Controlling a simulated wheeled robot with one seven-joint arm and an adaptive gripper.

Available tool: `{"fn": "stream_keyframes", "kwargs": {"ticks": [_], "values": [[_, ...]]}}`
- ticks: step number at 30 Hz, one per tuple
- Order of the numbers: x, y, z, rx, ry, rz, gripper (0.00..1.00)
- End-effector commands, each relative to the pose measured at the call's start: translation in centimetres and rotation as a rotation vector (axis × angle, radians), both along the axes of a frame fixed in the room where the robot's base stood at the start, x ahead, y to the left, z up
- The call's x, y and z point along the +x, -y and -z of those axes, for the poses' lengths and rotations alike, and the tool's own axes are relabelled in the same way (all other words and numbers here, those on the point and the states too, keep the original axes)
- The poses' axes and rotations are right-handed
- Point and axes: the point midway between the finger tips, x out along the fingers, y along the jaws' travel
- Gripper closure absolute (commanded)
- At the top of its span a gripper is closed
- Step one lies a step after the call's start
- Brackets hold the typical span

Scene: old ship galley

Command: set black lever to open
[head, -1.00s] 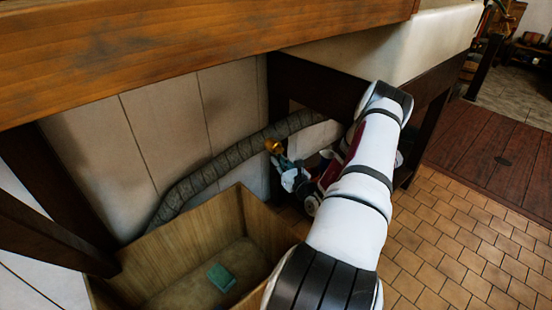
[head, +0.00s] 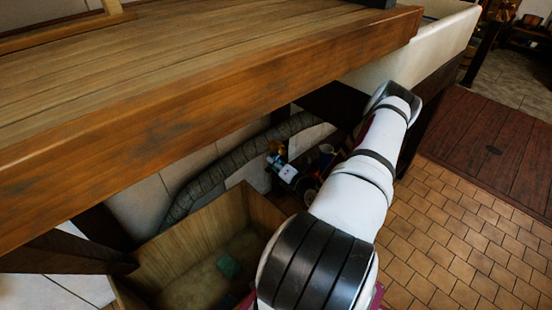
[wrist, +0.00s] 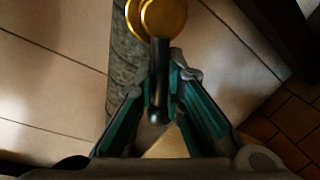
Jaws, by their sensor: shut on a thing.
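The black lever (wrist: 157,108) shows in the wrist view, lying between my fingers below a round brass fitting (wrist: 162,16). My gripper (wrist: 166,78), with teal inner pads, is shut on the lever. In the head view my gripper (head: 284,168) is small and low under the counter, close to the brass fitting (head: 277,147). The lever itself cannot be made out there. My arm hides part of the area to the right of the gripper.
A wooden counter (head: 200,125) overhangs the work area. A thick grey wrapped pipe (head: 215,175) runs behind the fitting. An open wooden box (head: 185,240) with a green block (head: 228,266) stands below. Tiled floor (head: 450,220) is clear on the right.

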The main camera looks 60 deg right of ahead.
Motion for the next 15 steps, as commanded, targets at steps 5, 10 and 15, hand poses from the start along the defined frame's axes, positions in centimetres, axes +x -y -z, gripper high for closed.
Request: {"fn": "stream_keyframes", "kwargs": {"ticks": [5,10,15], "values": [[0.0,-0.6,-0.8,0.161,0.034,-0.002,1.00],[0.1,-0.8,-1.4,0.290,0.065,-0.002,1.00],[0.1,-0.9,-1.9,0.392,0.089,-0.001,1.00]]}}
